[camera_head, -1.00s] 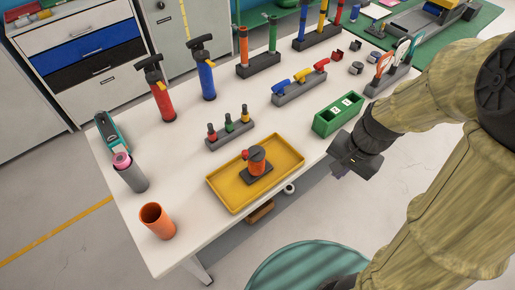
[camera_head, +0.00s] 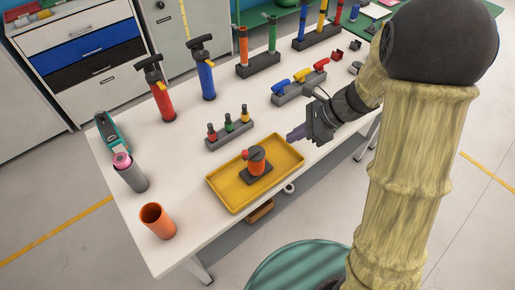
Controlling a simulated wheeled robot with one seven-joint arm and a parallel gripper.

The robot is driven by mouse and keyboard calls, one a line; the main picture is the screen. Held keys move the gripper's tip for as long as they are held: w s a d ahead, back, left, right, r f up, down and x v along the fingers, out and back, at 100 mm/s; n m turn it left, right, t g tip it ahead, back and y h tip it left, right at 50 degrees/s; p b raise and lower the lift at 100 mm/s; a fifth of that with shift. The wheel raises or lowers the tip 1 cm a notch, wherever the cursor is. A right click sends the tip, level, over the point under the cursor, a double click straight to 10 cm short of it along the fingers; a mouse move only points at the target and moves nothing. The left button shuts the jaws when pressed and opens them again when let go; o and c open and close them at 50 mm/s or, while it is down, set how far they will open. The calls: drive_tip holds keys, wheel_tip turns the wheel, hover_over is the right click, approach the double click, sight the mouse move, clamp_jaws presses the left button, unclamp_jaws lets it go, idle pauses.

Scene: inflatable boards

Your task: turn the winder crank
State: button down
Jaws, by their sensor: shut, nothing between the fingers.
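The winder (camera_head: 257,161) is an orange drum on a dark base in a yellow tray (camera_head: 227,202) on the white table. A small red knob (camera_head: 245,154), which looks like its crank handle, sits on the drum's upper left side. My gripper (camera_head: 292,136) is shut and empty. It hangs in the air above and to the right of the winder, near the tray's upper right corner, apart from both. The fingertips point left toward the winder.
A rack with red, green and yellow-topped pegs (camera_head: 230,128) stands behind the tray. Red (camera_head: 162,98) and blue (camera_head: 207,78) pumps stand at the back left. An orange cup (camera_head: 157,220) stands at the front left.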

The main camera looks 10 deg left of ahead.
sight(247, 156)
drive_tip(key=x, duration=0.4)
drive_tip(key=a+r+p+x, duration=0.1)
drive_tip(key=x, duration=0.3)
drive_tip(key=a+x, duration=0.1)
drive_tip(key=x, duration=0.3)
drive_tip(key=shift+s+a+r+p, duration=0.1)
drive_tip(key=shift+a+r+p, duration=0.1)
drive_tip(key=shift+p, duration=0.15)
drive_tip(key=shift+f, duration=0.1)
drive_tip(key=shift+a+m+t+b, duration=0.2)
drive_tip(key=shift+m+t+b, duration=0.55)
drive_tip(key=shift+b, duration=0.75)
